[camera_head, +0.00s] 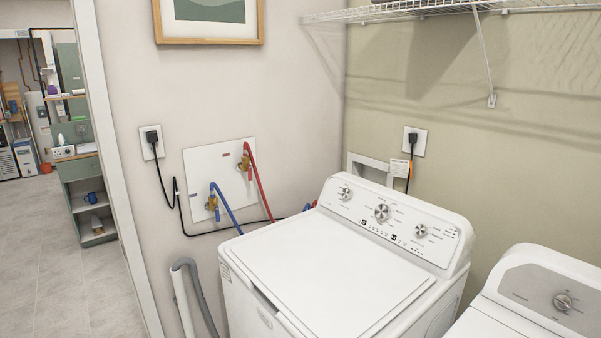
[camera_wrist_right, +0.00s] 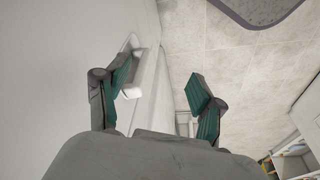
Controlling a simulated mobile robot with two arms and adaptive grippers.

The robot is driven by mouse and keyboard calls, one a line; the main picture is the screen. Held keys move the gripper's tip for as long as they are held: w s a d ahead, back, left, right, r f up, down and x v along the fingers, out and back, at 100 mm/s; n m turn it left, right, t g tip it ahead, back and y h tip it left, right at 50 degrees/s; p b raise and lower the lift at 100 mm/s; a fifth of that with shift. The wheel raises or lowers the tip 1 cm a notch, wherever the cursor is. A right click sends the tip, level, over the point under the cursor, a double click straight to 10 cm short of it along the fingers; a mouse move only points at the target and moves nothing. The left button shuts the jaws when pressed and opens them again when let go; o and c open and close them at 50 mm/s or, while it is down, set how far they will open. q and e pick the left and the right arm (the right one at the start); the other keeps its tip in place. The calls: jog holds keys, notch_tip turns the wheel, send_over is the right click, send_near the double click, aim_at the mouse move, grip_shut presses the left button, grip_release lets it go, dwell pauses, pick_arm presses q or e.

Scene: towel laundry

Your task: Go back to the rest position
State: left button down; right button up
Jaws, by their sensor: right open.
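My right gripper (camera_wrist_right: 160,98) is open in the right wrist view, with its two green-padded fingers spread wide and nothing between them. A pale upright surface (camera_wrist_right: 85,50) fills the left of that view, close to the left finger, and tiled floor (camera_wrist_right: 215,50) shows beyond the fingers. Neither gripper shows in the head view. A white top-load washer (camera_head: 325,265) stands in the head view with its lid closed. No towel shows in either view.
A second white appliance (camera_head: 540,295) stands at the right. A wire shelf (camera_head: 420,10) hangs above. A grey hose (camera_head: 190,290) stands left of the washer. Open tiled floor (camera_head: 60,255) lies through the doorway at the left, beside a green shelf unit (camera_head: 82,170).

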jog(key=s+d+f+b, duration=0.1)
jog(key=s+f+b, duration=0.1)
jog(key=s+f, duration=0.7)
jog(key=s+d+f+g+b, duration=0.1)
jog(key=s+d+f+b, duration=0.1)
jog(key=s+f, duration=0.7)
notch_tip(320, 180, down, 9)
jog(key=shift+s+d+r+g+b, duration=0.1)
jog(key=shift+s+d+g+b, duration=0.15)
jog(key=shift+b, duration=0.3)
